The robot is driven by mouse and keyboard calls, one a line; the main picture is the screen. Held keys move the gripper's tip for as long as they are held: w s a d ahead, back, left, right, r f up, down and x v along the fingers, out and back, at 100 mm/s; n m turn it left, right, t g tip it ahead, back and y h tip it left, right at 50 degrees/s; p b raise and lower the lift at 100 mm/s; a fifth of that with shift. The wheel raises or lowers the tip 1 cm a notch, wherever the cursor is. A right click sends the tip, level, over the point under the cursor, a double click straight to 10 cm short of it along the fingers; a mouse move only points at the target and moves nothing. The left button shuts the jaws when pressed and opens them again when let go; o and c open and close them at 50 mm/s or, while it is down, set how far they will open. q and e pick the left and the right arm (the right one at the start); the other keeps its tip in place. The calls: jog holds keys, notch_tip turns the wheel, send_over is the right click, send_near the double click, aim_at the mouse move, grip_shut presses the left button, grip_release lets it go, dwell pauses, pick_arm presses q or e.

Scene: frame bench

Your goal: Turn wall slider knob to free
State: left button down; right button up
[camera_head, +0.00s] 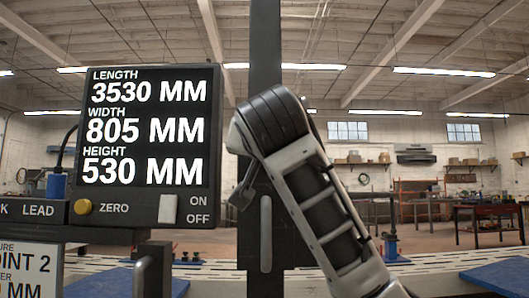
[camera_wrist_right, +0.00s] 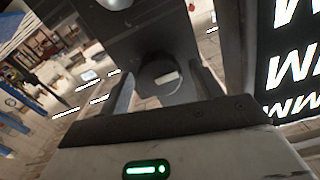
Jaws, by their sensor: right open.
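A round dark knob (camera_wrist_right: 158,72) with a pale bar on its face shows in the right wrist view, on a dark upright plate (camera_wrist_right: 165,35). My right gripper (camera_wrist_right: 164,88) is open, with one finger to each side of the knob. I cannot tell whether either finger touches it. In the head view my right arm crosses in front of the dark post (camera_head: 264,50), and the dark tip of my right gripper (camera_head: 241,193) shows beside the post. The knob is hidden there behind my arm. My left gripper is not in view.
A black display (camera_head: 150,130) with white size readings stands left of the post. Below its readings are a yellow knob (camera_head: 83,207) labelled ZERO and a pale ON/OFF switch (camera_head: 168,209). A pale slatted bench (camera_head: 440,262) with blue pads (camera_head: 497,276) runs behind.

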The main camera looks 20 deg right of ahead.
jog(key=c, duration=1)
